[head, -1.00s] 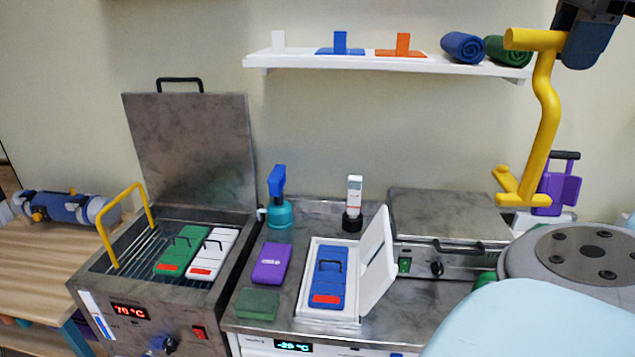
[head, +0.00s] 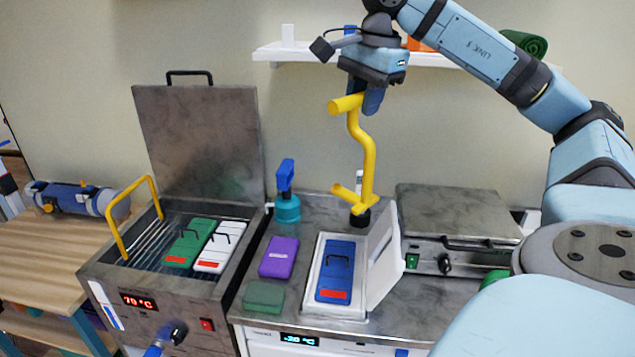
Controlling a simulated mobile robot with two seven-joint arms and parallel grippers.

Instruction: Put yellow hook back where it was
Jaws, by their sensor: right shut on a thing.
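The yellow hook (head: 368,160) is a bent yellow rod with a crossbar at its top and a turned-up foot at its bottom. My right gripper (head: 372,98) is shut on its top part and holds it upright in the air. It hangs in front of the wall, below the shelf and above the back of the steel counter. Its foot overlaps the white bottle and its black base in the picture, and I cannot tell the gap between them. My left gripper is not in view.
A hot tank (head: 150,306) with its lid raised holds packs and a yellow arch handle (head: 118,228). A blue-topped bottle (head: 287,190), purple pack (head: 279,257), open cold box (head: 385,270) and flat press (head: 455,215) stand right of it. The white shelf (head: 285,52) is above.

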